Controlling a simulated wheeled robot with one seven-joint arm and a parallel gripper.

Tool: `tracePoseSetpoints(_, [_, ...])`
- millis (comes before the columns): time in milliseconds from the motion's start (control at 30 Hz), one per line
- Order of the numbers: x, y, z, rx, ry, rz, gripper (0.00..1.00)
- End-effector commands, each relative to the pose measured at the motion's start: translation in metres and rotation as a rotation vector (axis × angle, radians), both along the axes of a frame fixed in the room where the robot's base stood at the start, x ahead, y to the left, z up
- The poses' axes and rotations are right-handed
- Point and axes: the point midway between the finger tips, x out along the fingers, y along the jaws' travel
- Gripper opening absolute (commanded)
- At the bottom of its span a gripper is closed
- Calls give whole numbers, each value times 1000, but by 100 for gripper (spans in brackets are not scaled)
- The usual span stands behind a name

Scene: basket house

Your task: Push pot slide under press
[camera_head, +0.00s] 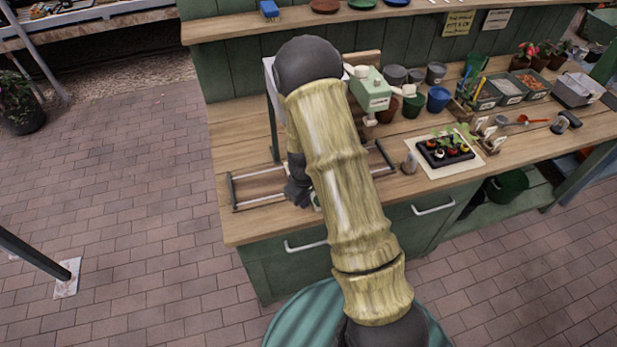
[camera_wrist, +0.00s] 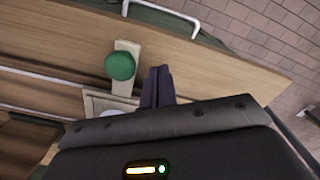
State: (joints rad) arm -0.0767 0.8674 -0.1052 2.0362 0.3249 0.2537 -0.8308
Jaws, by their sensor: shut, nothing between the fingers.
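The press, a pale green machine (camera_head: 370,92), stands at the back of the wooden bench, partly behind my arm. Metal slide rails (camera_head: 255,204) lie on the bench, running left to right; my arm hides their middle. In the wrist view a round green knob (camera_wrist: 120,66) sits on a pale wooden strip (camera_wrist: 124,88) joined to a wooden slide plate (camera_wrist: 93,102). A pale round edge, perhaps the pot (camera_wrist: 110,112), shows there, mostly hidden by my wrist. My gripper (camera_wrist: 157,72) is shut and empty, just right of the knob and strip. I cannot tell whether it touches them.
Several pots (camera_head: 438,98) and trays (camera_head: 502,90) fill the right and back of the bench (camera_head: 236,140). A seedling tray (camera_head: 444,152) stands right of my arm. Drawer handles (camera_head: 305,246) line the front. The bench's left end is fairly clear.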

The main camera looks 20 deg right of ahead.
Motion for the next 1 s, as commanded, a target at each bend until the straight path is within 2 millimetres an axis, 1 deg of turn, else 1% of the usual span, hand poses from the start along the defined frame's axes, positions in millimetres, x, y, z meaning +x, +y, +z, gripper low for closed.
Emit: tracePoseSetpoints(1000, [0,-90,-1,-1,-1,-4,0])
